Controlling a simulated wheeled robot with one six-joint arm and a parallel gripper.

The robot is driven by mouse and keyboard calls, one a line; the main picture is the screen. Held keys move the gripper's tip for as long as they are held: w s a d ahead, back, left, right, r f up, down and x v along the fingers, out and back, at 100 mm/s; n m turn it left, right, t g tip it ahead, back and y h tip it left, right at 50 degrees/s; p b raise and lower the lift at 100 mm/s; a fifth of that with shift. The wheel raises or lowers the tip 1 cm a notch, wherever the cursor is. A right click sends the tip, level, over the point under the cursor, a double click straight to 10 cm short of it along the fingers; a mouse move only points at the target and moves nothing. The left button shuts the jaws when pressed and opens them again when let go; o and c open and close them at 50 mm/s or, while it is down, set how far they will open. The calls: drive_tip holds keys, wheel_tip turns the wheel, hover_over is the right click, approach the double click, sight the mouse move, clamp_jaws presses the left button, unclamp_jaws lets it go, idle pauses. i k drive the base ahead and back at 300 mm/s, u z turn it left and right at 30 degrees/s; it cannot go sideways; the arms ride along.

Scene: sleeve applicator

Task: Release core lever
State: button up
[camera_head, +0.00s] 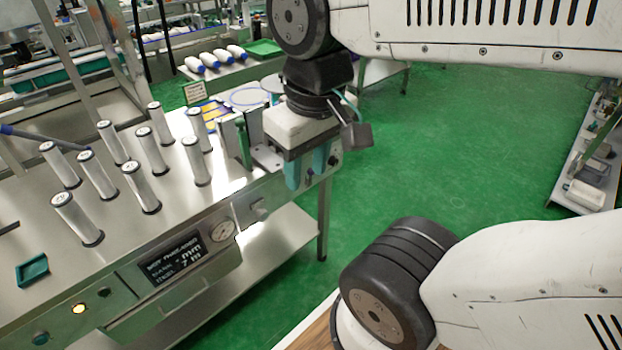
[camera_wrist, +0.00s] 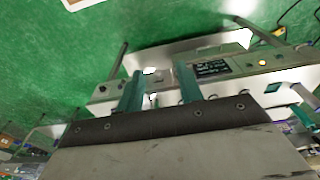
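The sleeve applicator is a steel bench machine (camera_head: 190,205) with several upright white cylinders on its top. A small metal bracket-like part (camera_head: 256,210) sits on its front face, right of the round gauge (camera_head: 221,229). I cannot tell for sure whether this is the core lever. My gripper (camera_head: 306,176) points down at the machine's right front corner, with its two teal fingers apart. In the wrist view, my gripper (camera_wrist: 158,72) is open, and nothing is clearly held between the fingers. The machine's front edge and display (camera_wrist: 212,68) show beyond them.
Green floor (camera_head: 470,140) is open to the right. A shelf unit (camera_head: 590,165) stands at far right.

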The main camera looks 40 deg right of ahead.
sight(310, 172)
drive_tip(key=z, duration=3.1)
drive_tip(key=i, duration=0.35)
drive_tip(key=u, duration=3.05)
